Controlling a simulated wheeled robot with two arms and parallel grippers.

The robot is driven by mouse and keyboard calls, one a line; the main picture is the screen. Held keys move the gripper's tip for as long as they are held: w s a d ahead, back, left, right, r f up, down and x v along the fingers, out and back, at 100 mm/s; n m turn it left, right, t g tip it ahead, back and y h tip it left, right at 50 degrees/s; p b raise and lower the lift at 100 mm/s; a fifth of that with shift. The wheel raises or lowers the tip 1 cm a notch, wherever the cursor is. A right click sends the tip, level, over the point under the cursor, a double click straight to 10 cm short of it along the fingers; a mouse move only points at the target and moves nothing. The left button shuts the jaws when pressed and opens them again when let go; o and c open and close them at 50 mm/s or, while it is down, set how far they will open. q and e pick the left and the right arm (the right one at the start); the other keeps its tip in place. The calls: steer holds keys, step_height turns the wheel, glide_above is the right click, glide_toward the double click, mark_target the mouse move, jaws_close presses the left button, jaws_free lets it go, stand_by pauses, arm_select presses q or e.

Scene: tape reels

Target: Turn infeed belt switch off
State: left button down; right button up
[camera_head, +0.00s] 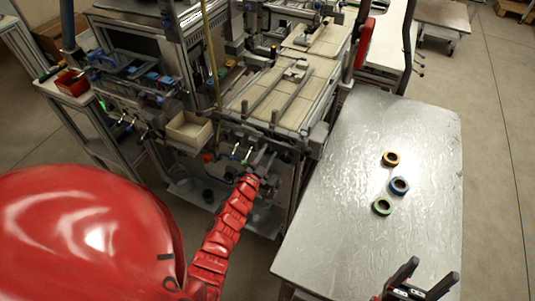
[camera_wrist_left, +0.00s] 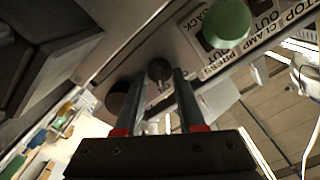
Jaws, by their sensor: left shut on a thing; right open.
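A small black knob switch (camera_wrist_left: 159,70) sits on the machine's control panel, between the fingers of my left gripper (camera_wrist_left: 158,82) in the left wrist view. The gripper is shut on the knob. I cannot read a label for this knob, nor tell its setting. In the head view my red left arm reaches to the front of the machine, where the left gripper (camera_head: 262,161) is small and the knob cannot be made out. My right gripper (camera_head: 421,279) is open and empty over the near end of the metal table.
A green button (camera_wrist_left: 227,22) is beside the knob on the panel, near printed words such as STOP and CLAMP. An open box (camera_head: 188,130) is left of the left gripper.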

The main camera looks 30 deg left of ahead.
arm_select(q)
steer(key=shift+n, duration=0.5)
steer(key=n+p, duration=0.2)
steer(key=shift+n, duration=0.4)
steer(key=n+p, duration=0.1)
steer(key=n, duration=0.2)
steer(key=shift+a+n, duration=0.15)
steer(key=shift+n, duration=0.15)
steer(key=n, duration=0.2)
steer(key=shift+n, duration=0.4)
steer(key=shift+a+f+n, duration=0.15)
steer(key=shift+n, duration=1.65)
steer(key=c, duration=0.5)
jaws_free()
